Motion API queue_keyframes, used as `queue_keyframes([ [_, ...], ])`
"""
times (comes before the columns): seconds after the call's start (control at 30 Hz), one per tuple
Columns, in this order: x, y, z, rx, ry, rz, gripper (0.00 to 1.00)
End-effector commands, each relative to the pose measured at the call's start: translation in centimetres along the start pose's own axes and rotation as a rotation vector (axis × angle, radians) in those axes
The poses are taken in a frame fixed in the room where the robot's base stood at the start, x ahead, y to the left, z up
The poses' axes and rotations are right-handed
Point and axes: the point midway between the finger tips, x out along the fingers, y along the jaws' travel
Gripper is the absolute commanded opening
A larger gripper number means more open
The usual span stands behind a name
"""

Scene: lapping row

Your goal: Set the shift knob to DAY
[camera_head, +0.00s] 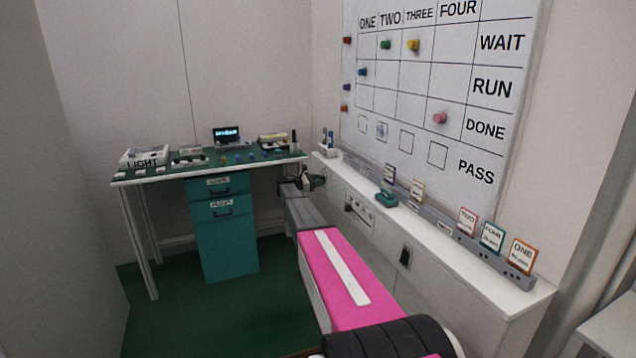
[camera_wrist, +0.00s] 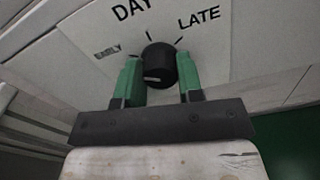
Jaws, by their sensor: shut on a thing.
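The shift knob (camera_wrist: 160,58) is a round black knob on a pale plate (camera_wrist: 95,30) in the wrist view. The words EARLY, DAY and LATE with short tick marks are printed around it, from left to right. My gripper (camera_wrist: 159,66) has its two green fingers on either side of the knob and is shut on it. A short pale mark shows on the lower part of the knob. I cannot tell which word the knob points to. In the head view my gripper (camera_head: 311,183) is at the far end of my arm, by the wall ledge; the knob cannot be made out there.
A white ledge (camera_head: 500,292) runs along the right wall, with a grey rail of cards and a small green item (camera_head: 387,199). A whiteboard (camera_head: 420,90) with coloured magnets hangs above. A desk (camera_head: 150,177) with teal drawers (camera_head: 228,245) stands at the back left. Green floor is clear.

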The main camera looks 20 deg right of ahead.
Motion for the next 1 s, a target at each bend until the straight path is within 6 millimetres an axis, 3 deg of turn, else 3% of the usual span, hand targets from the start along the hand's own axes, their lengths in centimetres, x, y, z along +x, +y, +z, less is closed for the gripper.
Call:
queue_keyframes([
  [0.37, -0.01, -0.05, -0.02, 0.105, 0.000, -0.001, 0.11],
  [1.0, -0.04, -0.13, -0.06, 0.673, 0.000, -0.001, 0.11],
])
